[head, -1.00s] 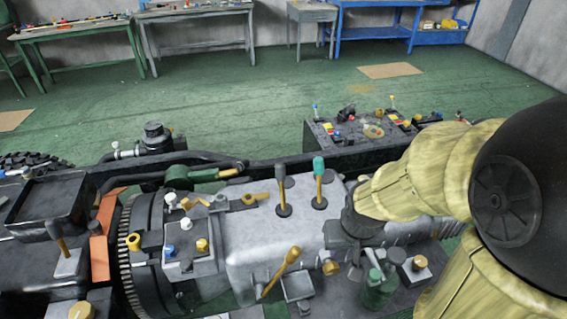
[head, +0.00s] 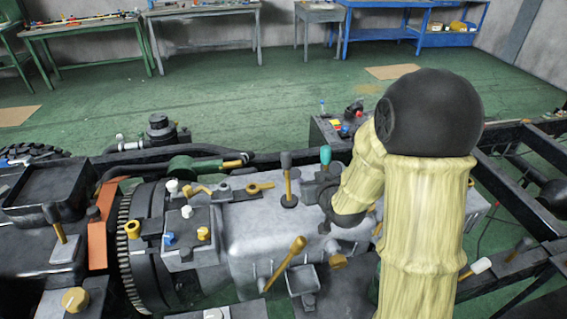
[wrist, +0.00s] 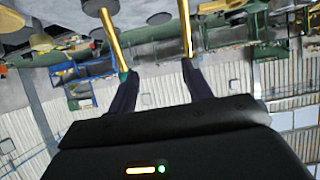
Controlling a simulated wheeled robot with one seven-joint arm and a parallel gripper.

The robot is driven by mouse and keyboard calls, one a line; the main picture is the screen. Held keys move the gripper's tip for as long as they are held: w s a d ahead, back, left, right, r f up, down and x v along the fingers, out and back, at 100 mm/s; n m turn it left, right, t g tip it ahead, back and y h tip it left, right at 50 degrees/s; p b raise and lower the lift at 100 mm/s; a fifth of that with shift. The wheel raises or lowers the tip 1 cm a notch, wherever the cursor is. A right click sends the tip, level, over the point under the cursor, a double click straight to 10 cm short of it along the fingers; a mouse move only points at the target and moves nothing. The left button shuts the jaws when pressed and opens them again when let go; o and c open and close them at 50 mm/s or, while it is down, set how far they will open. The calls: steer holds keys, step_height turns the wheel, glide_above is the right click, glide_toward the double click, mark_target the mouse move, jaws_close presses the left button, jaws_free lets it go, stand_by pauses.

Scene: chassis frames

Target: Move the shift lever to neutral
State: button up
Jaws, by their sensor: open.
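Two upright levers stand on the grey gearbox housing (head: 255,235) in the head view. One has a dark grey knob (head: 286,160), the other a teal knob (head: 325,155); a tilted yellow-handled lever (head: 285,262) is in front. I cannot tell which is the shift lever. In the upside-down wrist view, my gripper (wrist: 160,72) is open with nothing between its dark fingers. A golden lever shaft (wrist: 110,35) with a teal end shows by the left fingertip, and another golden shaft (wrist: 186,28) by the right one. Contact is unclear. My arm hides the housing's right part in the head view.
A control box (head: 325,130) with coloured buttons stands behind the housing, partly hidden by my arm. A small block with knobs (head: 190,240) and an orange bracket (head: 97,240) are left. Chassis rails (head: 520,200) run right.

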mark_target(287, 164)
steer(key=w+a+t+y, duration=0.1)
steer(key=w+a+t+y+b, duration=0.1)
steer(key=a+t, duration=0.1)
steer(key=w+a+n+t+y+b, duration=0.1)
steer(key=w, duration=0.1)
steer(key=shift+a+f+y, duration=0.3)
steer(key=shift+a+y, duration=0.1)
steer(key=shift+a+r+t, duration=0.1)
steer(key=shift+r+t, duration=0.1)
steer(key=shift+t, duration=0.1)
steer(key=p+x, duration=0.1)
steer(key=x, duration=0.5)
steer(key=shift+w+a+r, duration=0.1)
steer(key=shift+w+a, duration=0.15)
steer(key=shift+a, duration=0.1)
steer(key=shift+w+d+p, duration=0.15)
steer(key=shift+w+p, duration=0.15)
steer(key=shift+w, duration=0.1)
steer(key=shift+s, duration=0.1)
steer(key=shift+c, duration=0.7)
jaws_close()
